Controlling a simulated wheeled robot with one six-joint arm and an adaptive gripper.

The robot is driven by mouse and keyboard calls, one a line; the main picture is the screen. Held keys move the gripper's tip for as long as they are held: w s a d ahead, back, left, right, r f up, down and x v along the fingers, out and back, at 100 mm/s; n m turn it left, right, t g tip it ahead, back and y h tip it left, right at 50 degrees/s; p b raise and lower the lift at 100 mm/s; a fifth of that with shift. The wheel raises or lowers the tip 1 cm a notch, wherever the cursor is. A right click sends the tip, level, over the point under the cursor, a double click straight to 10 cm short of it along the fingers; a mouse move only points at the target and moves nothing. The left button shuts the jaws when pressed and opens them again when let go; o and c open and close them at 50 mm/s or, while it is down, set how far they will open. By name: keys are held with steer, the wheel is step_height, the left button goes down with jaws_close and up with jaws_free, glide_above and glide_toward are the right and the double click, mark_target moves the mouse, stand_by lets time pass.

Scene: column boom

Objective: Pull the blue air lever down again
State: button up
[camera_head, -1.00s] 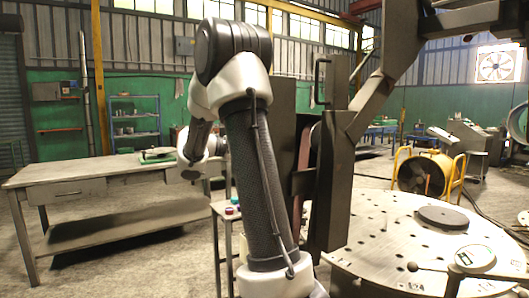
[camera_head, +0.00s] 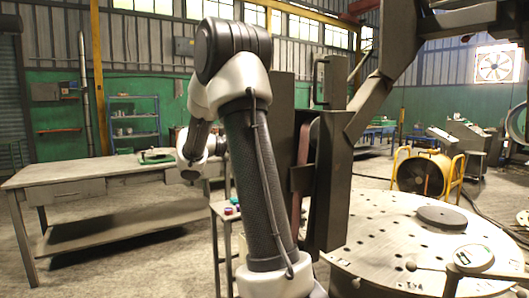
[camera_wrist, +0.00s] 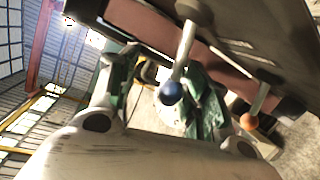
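The blue air lever shows in the wrist view as a pale rod with a blue ball knob (camera_wrist: 170,93), hanging from a dark panel (camera_wrist: 270,45). My gripper (camera_wrist: 163,76) is open, with its fingers spread to the left and right of the blue knob in the picture. I see no finger touching the knob; the depth between them is hard to tell. A second lever with an orange knob (camera_wrist: 249,121) hangs to the right, outside the fingers. In the head view my arm and the dark column hide the levers and my fingertips.
A workbench (camera_head: 75,178) stands at the left. A round perforated table (camera_head: 385,235) with a dark disc (camera_head: 442,217) on it is at the right. A dark column (camera_head: 330,190) rises close beside my arm. A yellow fan (camera_head: 423,174) stands behind.

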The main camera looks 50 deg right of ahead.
steer(key=shift+a, duration=0.1)
steer(key=v, duration=0.8)
steer(key=shift+a+r, duration=0.2)
steer(key=shift+a, duration=0.2)
steer(key=shift+w, duration=0.1)
stand_by(0.5)
steer(key=v, duration=1.2)
